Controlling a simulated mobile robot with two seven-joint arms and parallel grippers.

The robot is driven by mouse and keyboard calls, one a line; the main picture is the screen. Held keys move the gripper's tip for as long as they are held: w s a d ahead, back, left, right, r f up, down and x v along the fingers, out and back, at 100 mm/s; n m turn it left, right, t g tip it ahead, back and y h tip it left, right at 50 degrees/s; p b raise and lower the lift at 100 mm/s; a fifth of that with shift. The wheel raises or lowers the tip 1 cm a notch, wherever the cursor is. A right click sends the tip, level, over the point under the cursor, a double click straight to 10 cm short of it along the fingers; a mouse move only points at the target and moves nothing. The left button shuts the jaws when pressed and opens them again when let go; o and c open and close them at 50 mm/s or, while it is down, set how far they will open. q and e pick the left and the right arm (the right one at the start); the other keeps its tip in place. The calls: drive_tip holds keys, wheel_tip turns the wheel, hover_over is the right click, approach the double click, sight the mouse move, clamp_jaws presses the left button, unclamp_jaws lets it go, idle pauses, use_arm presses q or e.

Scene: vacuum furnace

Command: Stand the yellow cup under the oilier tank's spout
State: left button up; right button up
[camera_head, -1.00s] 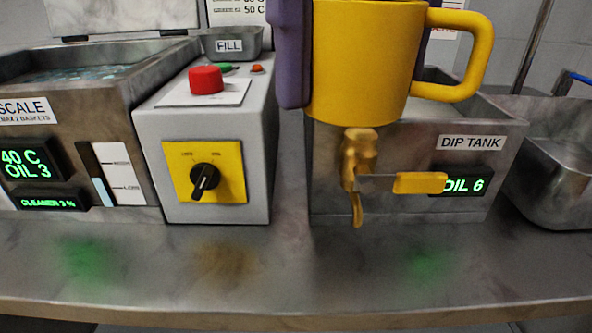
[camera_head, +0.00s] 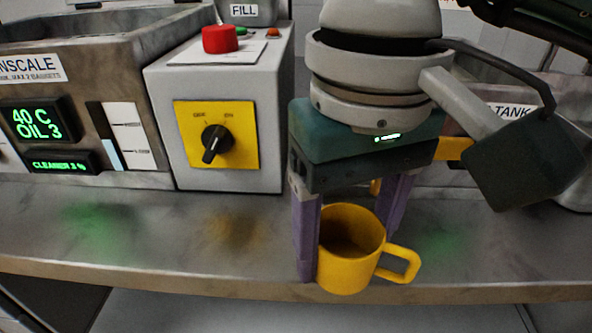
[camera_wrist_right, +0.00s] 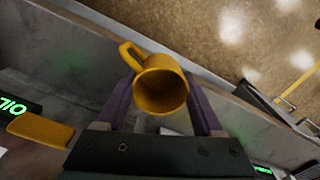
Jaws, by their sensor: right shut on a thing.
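The yellow cup (camera_head: 350,250) is upright, its handle to the right, at the bench's front edge in the head view. My right gripper (camera_head: 347,238) is shut on it, with purple fingers on either side; the wrist view also shows the cup (camera_wrist_right: 160,88) between them. I cannot tell whether its base touches the bench. The dip tank (camera_head: 512,111) stands behind my right gripper, which hides most of its spout. The spout's yellow lever (camera_head: 455,148) partly shows; it also shows in the wrist view (camera_wrist_right: 40,129). My left gripper is out of view.
The left tank (camera_head: 88,82) reads OIL 3. A grey control box (camera_head: 160,120) with a red button and a black knob stands beside it. The bench (camera_head: 150,225) in front is clear, with green and brown stains.

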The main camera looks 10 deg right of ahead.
drive_tip(key=shift+f, duration=1.15)
drive_tip(key=shift+f+b, duration=0.25)
drive_tip(key=shift+b, duration=0.05)
drive_tip(key=o, duration=1.5)
drive_tip(key=shift+r, duration=0.1)
